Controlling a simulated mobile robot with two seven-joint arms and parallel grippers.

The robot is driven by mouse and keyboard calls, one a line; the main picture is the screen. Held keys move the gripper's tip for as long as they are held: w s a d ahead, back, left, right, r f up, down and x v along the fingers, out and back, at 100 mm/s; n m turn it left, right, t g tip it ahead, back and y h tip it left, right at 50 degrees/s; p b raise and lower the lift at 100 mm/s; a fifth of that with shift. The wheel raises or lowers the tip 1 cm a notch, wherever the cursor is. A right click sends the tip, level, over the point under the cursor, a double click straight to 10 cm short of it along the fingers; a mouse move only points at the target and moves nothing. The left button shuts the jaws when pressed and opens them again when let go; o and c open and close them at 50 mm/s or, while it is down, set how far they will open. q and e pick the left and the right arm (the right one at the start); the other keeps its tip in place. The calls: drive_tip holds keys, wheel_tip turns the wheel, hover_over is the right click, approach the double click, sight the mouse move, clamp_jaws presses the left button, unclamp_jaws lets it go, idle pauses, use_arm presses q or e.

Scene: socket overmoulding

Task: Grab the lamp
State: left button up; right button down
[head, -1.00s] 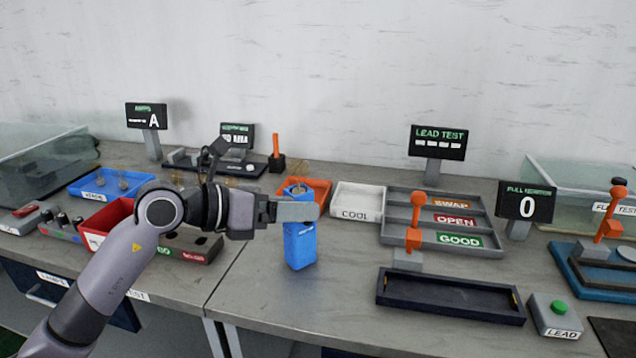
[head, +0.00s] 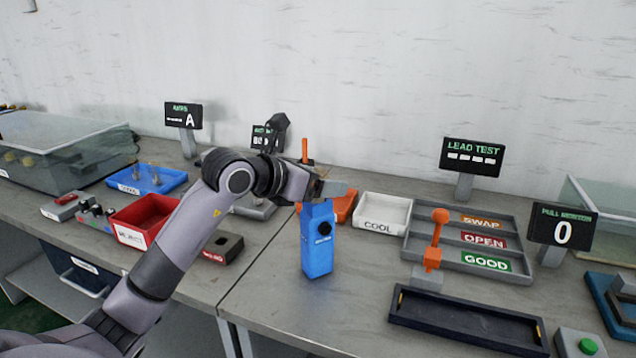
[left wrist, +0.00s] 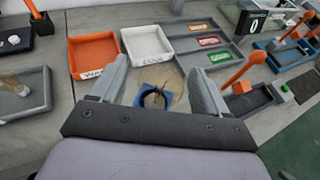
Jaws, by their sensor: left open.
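No plainly lamp-shaped item shows; a blue upright block (head: 318,258) with a dark round part on its front stands on the bench and may be the lamp. My left gripper (head: 335,188) is by its top in the head view. In the left wrist view my left gripper (left wrist: 157,75) is open, with one finger to each side of the blue block (left wrist: 146,101). My right gripper is out of view.
Behind the block are a white COOL tray (head: 402,199) and an orange tray (left wrist: 95,39). To the right are a grey sorting tray (head: 518,274), an orange lever (head: 436,235) and a dark tray (head: 398,312). A red bin (head: 130,212) is left of my arm.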

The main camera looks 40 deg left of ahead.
use_arm(q)
drive_tip(key=shift+w+d+f, duration=0.1)
drive_tip(key=shift+w+f, duration=0.05)
drive_tip(key=shift+w, duration=0.2)
drive_tip(key=c, duration=1.1)
drive_tip(key=shift+c, duration=0.4)
